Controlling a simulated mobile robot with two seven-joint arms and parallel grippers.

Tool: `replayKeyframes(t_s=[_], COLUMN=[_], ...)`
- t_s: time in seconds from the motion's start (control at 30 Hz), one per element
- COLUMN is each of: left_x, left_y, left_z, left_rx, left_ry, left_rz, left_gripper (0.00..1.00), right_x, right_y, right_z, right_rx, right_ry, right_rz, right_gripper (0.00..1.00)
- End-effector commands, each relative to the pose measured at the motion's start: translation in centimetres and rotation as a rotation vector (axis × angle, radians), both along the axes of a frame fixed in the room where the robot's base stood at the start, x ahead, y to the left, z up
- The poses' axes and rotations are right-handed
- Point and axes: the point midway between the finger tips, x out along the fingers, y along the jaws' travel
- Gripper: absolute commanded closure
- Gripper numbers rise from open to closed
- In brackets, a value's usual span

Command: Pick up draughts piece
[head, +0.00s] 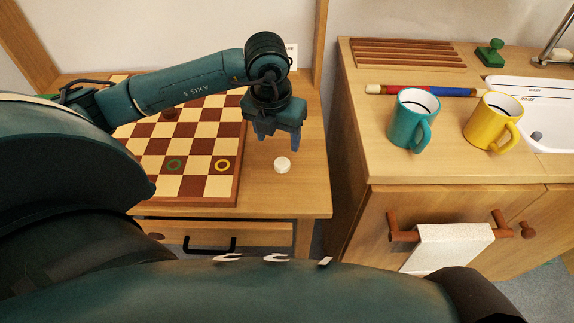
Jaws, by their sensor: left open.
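A white draughts piece (282,165) lies flat on the wooden table, to the right of the draughts board (240,184). My left gripper (279,144) points down just above and behind the piece in the head view, apart from it. Its jaws are open and empty. My arm hides part of the board. My right gripper is not in view.
A counter (375,172) stands to the right across a gap. It holds a teal mug (408,122), a yellow mug (488,118), a wooden rack (405,53) and a sink (545,135). The table (300,200) around the white piece is clear.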

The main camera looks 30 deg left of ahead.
Motion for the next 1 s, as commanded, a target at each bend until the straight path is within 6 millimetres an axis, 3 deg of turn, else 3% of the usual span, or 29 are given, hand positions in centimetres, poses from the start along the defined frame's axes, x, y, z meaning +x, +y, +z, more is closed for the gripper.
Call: replayKeyframes(t_s=[0.1,0.37,0.7,0.93,1.0], left_x=[0.2,0.4,0.7,0.8,0.8], left_y=[0.0,-0.1,-0.2,-0.3,-0.3], left_z=[-2.0,-3.6,-8.1,-8.3,-8.2], left_rx=[-0.001,-0.003,-0.003,-0.004,-0.004], left_ry=[0.003,0.001,0.003,0.0,0.0], left_rz=[0.0,-0.001,-0.001,-0.003,-0.003], left_gripper=[0.41,0.41,0.41,0.41,0.45], right_x=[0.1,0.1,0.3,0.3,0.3], right_y=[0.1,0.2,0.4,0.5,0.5], right_z=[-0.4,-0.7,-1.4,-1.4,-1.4], right_rx=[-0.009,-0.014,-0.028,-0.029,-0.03], right_ry=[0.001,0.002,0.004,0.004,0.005], right_rz=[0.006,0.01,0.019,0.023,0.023], right_gripper=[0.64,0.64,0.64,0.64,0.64])
